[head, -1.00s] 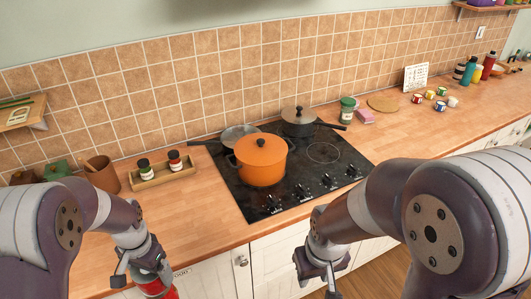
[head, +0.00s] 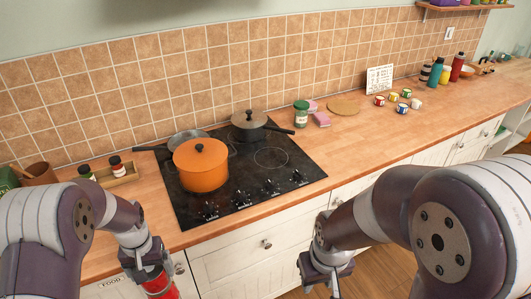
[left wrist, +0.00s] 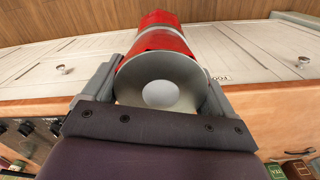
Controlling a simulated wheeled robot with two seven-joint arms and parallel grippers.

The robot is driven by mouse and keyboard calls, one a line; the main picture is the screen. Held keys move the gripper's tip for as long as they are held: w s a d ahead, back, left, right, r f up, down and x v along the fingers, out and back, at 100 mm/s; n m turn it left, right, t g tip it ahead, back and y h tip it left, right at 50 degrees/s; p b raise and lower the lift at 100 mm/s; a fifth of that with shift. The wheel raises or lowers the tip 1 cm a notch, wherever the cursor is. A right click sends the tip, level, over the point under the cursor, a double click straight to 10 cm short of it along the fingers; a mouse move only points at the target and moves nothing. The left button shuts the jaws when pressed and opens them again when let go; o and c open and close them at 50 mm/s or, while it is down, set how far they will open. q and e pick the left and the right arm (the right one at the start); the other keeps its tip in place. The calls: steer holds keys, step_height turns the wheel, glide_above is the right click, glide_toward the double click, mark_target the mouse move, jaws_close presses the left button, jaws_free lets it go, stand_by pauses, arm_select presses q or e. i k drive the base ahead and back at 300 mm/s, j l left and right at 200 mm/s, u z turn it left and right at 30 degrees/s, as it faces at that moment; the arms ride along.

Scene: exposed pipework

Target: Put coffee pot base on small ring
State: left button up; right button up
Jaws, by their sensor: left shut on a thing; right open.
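My left gripper (head: 150,275) is shut on the red coffee pot base (head: 160,287), held in front of the counter's front edge. In the left wrist view the coffee pot base (left wrist: 160,40) sits between the fingers, its grey hollow inside facing the camera. The black stove (head: 240,205) lies ahead, to the right of this gripper. A thin bare ring (head: 271,157) shows on its right side; I cannot tell whether other rings lie under the pots. My right gripper (head: 325,272) is open and empty, low in front of the cabinets.
An orange pot (head: 201,168) stands on the stove's left front. A grey pan (head: 187,138) is behind it and a dark lidded pot (head: 249,126) at the back right, its handle pointing right. A green-lidded jar (head: 301,114) stands behind the stove's right side.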

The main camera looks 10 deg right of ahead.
mark_target(272, 157)
steer(key=i+l, duration=0.1)
steer(key=l, duration=0.3)
steer(key=l+z, duration=0.1)
steer(key=l, duration=0.25)
steer(key=i+l, duration=0.15)
steer(key=l, duration=0.2)
steer(key=i+l+z, duration=0.1)
steer(key=l, duration=0.3)
steer(key=i+l, duration=0.15)
steer(key=l, duration=0.2)
steer(key=z, duration=0.05)
